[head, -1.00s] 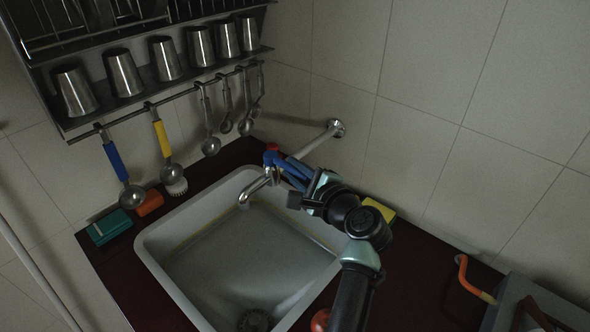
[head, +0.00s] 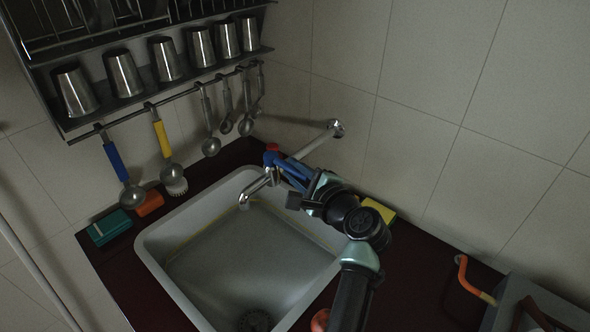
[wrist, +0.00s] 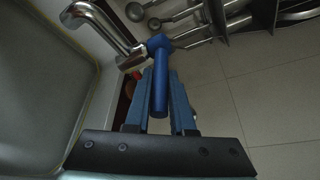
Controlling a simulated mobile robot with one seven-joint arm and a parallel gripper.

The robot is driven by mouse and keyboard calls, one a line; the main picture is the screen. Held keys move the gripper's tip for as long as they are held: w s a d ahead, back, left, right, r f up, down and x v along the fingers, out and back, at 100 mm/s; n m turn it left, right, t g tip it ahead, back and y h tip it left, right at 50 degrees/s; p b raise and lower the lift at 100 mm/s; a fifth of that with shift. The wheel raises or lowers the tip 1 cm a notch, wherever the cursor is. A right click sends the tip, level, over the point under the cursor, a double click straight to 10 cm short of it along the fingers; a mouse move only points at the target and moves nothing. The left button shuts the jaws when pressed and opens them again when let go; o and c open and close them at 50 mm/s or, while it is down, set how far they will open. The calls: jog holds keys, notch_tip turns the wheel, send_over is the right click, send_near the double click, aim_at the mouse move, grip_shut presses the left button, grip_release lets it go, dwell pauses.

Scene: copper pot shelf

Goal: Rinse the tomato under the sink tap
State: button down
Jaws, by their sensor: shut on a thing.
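The metal tap (head: 262,184) has its spout over the grey sink (head: 152,246); it also shows at the upper left of the wrist view (wrist: 102,22). A blue handle (wrist: 159,88) with a round end is at the tap. My gripper (head: 284,168) is at the tap, and in the wrist view its blue fingers (wrist: 160,100) are shut on the handle. A rounded red thing (head: 320,320), perhaps the tomato, sits at the sink's front right edge, partly hidden by my arm. I see no clear water stream under the spout.
A yellow sponge (head: 379,211) lies right of the sink. A teal box (head: 109,227) and an orange block (head: 149,203) lie to its left. Ladles (head: 209,146) hang from a rail below several metal cups (head: 166,59). An orange handle (head: 472,280) stands at the right.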

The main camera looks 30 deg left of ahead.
jog(key=shift+s+a+r+m+t+p, duration=0.1)
jog(key=shift+s+r+m+t+p, duration=0.25)
jog(key=shift+p, duration=0.75)
jog(key=m+t+h+p, duration=0.1)
jog(key=p, duration=0.1)
jog(key=s+t+p, duration=0.1)
jog(key=shift+a+m+h+p, duration=0.1)
jog(key=shift+m+h+p, duration=0.25)
jog(key=shift+h+p, duration=0.05)
jog(key=m+t+h+p, duration=0.1)
jog(key=p, duration=0.1)
jog(key=s+m+t+h+p, duration=0.1)
jog(key=p, duration=0.2)
jog(key=m+t+p, duration=0.1)
jog(key=p, duration=0.1)
jog(key=shift+s+a+f+h, duration=0.15)
jog(key=shift+a+f+h, duration=0.15)
jog(key=shift+a+h, duration=0.1)
jog(key=c, duration=0.8)
grip_release()
jog(key=shift+o, duration=0.2)
jog(key=shift+d, duration=0.1)
